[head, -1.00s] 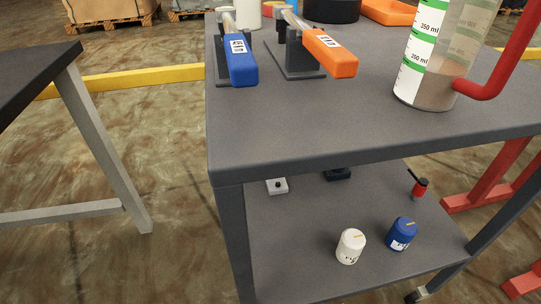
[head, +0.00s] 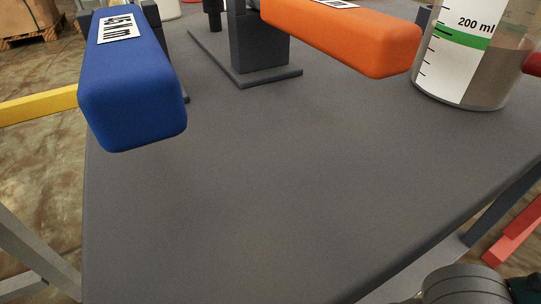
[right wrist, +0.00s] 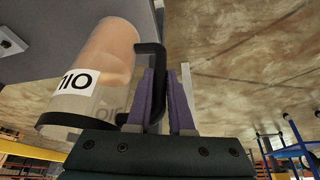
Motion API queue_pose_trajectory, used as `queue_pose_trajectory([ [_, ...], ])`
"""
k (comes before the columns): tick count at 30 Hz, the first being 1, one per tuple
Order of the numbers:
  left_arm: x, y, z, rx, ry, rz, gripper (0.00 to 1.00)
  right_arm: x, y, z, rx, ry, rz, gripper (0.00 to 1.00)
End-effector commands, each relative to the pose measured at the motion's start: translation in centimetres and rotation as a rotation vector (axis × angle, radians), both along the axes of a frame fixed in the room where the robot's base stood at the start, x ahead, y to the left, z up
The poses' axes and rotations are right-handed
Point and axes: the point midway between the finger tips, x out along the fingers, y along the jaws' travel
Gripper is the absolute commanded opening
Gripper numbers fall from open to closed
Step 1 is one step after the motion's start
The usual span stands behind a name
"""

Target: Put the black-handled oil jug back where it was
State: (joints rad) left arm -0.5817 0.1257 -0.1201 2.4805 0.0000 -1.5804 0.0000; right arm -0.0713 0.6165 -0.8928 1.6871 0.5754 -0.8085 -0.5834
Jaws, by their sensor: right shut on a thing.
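The black-handled oil jug (right wrist: 92,75) shows in the right wrist view. It is a clear cylinder with a peach-coloured fill, a white OIL label that appears upside down, and a dark rim. My right gripper (right wrist: 165,77), with purple fingers, is shut on its black handle (right wrist: 152,60). The jug is beside the fingers, at the picture's left. I cannot see this jug in the head view, nor its former place for certain. My left gripper is not in view.
In the head view, the grey table top (head: 270,200) has wide bare room at the front. A blue-handled tool (head: 135,90), an orange-handled tool (head: 345,38) on a stand and a clear measuring jug (head: 475,55) with a red handle stand along the back.

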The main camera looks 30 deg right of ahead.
Motion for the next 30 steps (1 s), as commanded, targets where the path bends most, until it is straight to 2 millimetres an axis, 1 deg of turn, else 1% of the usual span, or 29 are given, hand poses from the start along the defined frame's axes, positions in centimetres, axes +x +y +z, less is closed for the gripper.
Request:
queue_pose_trajectory([
  [1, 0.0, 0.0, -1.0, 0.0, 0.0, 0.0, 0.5, 1.8, 0.1, -0.4, 0.003, -0.01, -0.003, 0.0],
  [3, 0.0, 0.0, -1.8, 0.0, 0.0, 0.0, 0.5, 3.7, 0.2, -0.4, 0.003, -0.009, -0.004, 0.0],
  [6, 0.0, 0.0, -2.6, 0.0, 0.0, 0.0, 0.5, 6.1, 0.3, -0.4, 0.002, -0.007, -0.003, 0.0],
  [9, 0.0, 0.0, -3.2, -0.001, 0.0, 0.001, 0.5, 7.7, 0.3, -0.2, 0.003, -0.005, -0.002, 0.0],
  [18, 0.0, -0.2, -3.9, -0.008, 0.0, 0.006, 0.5, 9.7, 0.4, -0.1, 0.001, -0.004, -0.002, 0.0],
  [24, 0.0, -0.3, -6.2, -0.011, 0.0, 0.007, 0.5, 9.5, 0.4, -3.3, 0.002, -0.002, -0.002, 0.0],
  [26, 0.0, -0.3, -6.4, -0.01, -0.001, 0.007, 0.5, 9.5, 0.4, -3.6, 0.002, -0.002, -0.002, 0.0],
  [30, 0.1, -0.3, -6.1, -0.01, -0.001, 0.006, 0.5, 9.5, 0.3, -3.5, 0.0, -0.003, -0.001, 0.0],
])
